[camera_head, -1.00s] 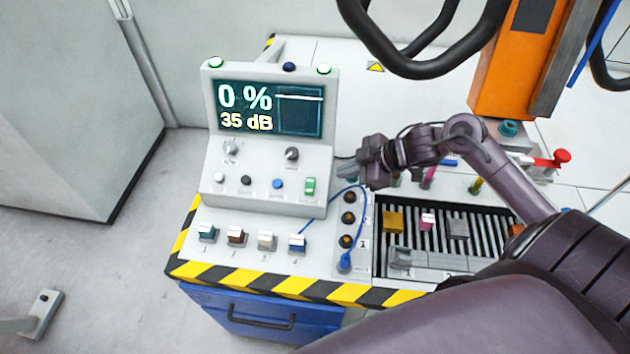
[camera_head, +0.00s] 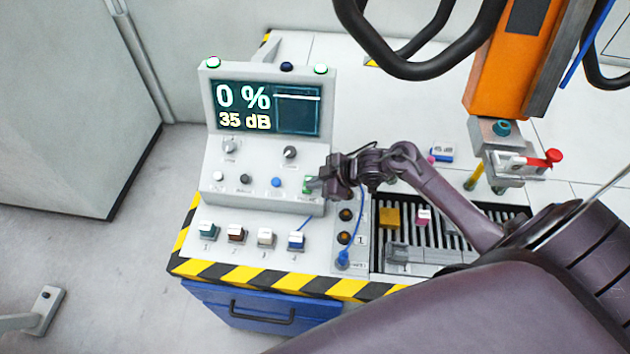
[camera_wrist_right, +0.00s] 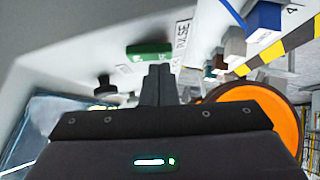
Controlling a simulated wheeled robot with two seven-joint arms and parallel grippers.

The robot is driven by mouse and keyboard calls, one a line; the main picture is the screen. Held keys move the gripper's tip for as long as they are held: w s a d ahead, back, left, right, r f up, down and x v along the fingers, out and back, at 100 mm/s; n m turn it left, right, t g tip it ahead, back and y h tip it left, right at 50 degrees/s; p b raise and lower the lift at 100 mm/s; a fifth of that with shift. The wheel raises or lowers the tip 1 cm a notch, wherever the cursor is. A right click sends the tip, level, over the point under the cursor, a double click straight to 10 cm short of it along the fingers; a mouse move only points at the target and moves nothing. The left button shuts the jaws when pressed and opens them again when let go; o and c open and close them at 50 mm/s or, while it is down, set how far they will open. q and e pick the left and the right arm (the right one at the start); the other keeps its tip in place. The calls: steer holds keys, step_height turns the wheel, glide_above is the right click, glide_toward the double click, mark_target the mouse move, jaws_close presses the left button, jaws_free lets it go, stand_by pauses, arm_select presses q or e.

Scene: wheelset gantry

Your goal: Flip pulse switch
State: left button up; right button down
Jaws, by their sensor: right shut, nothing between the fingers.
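The pulse switch is the green rocker (camera_head: 308,184) at the lower right of the grey console's (camera_head: 215,165) sloped panel. It also shows as a green block (camera_wrist_right: 148,49) beside a "PULSE" label in the right wrist view. My right gripper (camera_head: 314,185) is shut and empty, with its fingertips right at the switch and partly covering it. In the right wrist view the closed fingers (camera_wrist_right: 158,72) point at the switch, just short of it or touching; I cannot tell which. The console screen (camera_head: 268,108) reads 0 % and 35 dB. My left gripper is not in view.
A blue button (camera_head: 276,182) and black knobs sit left of the switch. Several coloured blocks (camera_head: 296,240) stand on the bench in front. A blue cable (camera_head: 343,258) runs by a socket strip. A ribbed tray (camera_head: 380,232) lies right, below my arm.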

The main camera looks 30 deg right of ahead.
steer(key=shift+w+f, duration=0.1)
steer(key=shift+f, duration=0.15)
